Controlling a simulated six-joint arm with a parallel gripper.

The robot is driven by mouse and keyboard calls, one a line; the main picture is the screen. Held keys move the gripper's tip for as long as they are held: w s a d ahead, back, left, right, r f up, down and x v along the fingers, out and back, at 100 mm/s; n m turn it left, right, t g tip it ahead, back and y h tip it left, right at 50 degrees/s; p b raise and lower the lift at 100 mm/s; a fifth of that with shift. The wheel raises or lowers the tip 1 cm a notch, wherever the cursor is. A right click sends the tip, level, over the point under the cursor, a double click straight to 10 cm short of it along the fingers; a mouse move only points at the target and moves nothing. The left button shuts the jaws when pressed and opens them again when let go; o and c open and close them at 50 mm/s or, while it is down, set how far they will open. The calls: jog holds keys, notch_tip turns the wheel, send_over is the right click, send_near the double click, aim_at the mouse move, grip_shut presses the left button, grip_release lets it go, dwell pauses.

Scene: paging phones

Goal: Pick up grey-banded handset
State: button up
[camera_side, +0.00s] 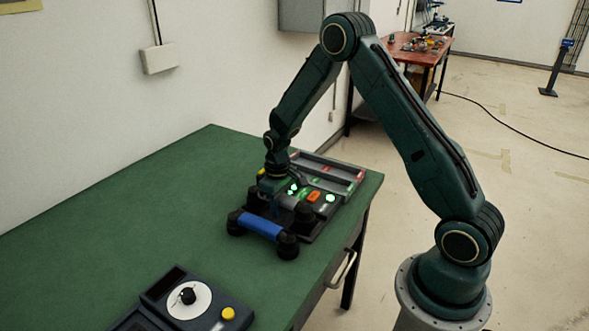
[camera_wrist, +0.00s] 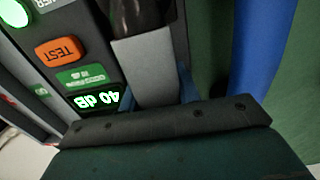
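The grey-banded handset (camera_wrist: 147,66) shows in the wrist view as a grey bar with a dark, rounded end (camera_wrist: 143,15) at the top. In the side view my gripper (camera_side: 273,203) points down over it and hides most of its grey band; one black end (camera_side: 305,212) shows to the right. My gripper's dark edge (camera_wrist: 165,122) crosses the band in the wrist view, with a bluish finger part just right of it.
A phone panel (camera_side: 318,200) has green-lit displays and an orange TEST button (camera_wrist: 62,52). A grey unit with red ends (camera_side: 328,168) sits behind. A dial device with a yellow button (camera_side: 228,313) stands at the front. The green table (camera_side: 130,225) is clear on the left.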

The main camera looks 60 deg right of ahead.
jog(key=c, duration=0.5)
jog(key=shift+r, duration=0.2)
notch_tip(320, 180, up, 20)
jog(key=shift+f, duration=0.15)
dwell(0.3)
dwell(0.4)
